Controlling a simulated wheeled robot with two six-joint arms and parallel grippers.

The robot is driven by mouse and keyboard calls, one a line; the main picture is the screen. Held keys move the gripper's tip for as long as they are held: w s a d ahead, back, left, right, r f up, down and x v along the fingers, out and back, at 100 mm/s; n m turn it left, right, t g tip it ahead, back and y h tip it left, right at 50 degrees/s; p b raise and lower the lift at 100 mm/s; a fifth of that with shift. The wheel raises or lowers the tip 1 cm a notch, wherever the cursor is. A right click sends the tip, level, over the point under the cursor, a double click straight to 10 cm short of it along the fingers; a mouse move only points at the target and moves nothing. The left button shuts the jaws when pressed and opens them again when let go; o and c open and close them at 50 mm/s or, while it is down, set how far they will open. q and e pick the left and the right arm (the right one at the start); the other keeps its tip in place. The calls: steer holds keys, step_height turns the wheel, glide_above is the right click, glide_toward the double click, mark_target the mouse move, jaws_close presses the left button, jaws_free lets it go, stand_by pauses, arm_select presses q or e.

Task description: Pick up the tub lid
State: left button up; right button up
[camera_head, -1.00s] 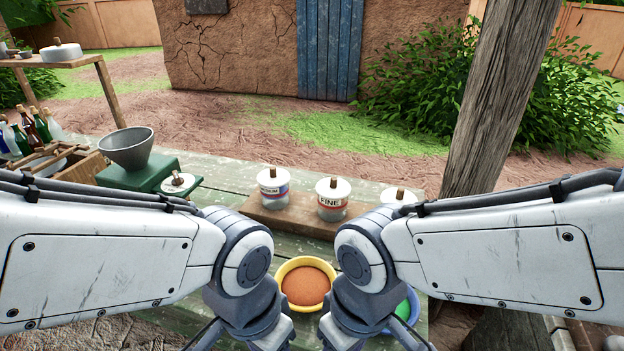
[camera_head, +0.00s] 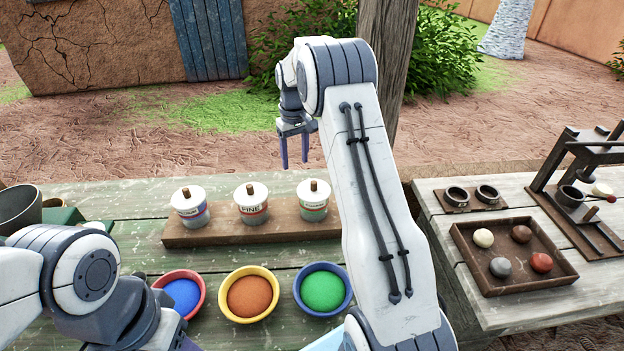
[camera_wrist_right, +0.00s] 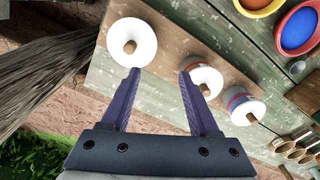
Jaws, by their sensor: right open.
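Three white tubs with white lids and brown knobs stand in a row on a wooden board (camera_head: 250,225). They are the left tub lid (camera_head: 188,199), the middle tub lid (camera_head: 250,194) and the right tub lid (camera_head: 314,191). My right gripper (camera_head: 294,163) is open and empty, fingers pointing down, above and beyond the right end of the row. In the right wrist view its fingers (camera_wrist_right: 159,73) spread below the right tub lid (camera_wrist_right: 131,44) and overlap the middle one (camera_wrist_right: 203,79) in the picture; contact is not visible.
Bowls of blue (camera_head: 183,296), orange (camera_head: 249,296) and green powder (camera_head: 323,290) stand in front of the board. A tray with several balls (camera_head: 490,282) and a wooden press (camera_head: 590,180) are on the right table. A wooden post (camera_head: 393,60) rises behind my right arm.

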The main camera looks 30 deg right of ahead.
glide_above(314, 182)
steer(key=f, duration=0.1)
steer(key=shift+m, duration=0.3)
steer(key=f, duration=0.1)
steer(key=f+p, duration=0.1)
steer(key=f, duration=0.1)
steer(key=f+p, duration=0.1)
steer(key=shift+w+f, duration=0.4)
steer(key=f+p, duration=0.2)
steer(key=f, duration=0.1)
steer(key=f+p, duration=0.1)
steer(key=f, duration=0.1)
steer(key=shift+s+f, duration=0.2)
steer(key=shift+s, duration=0.15)
steer(key=shift+f, duration=0.25)
arm_select(q)
step_height(314, 182, up, 6)
steer(key=shift+f, duration=0.1)
arm_select(e)
jaws_close()
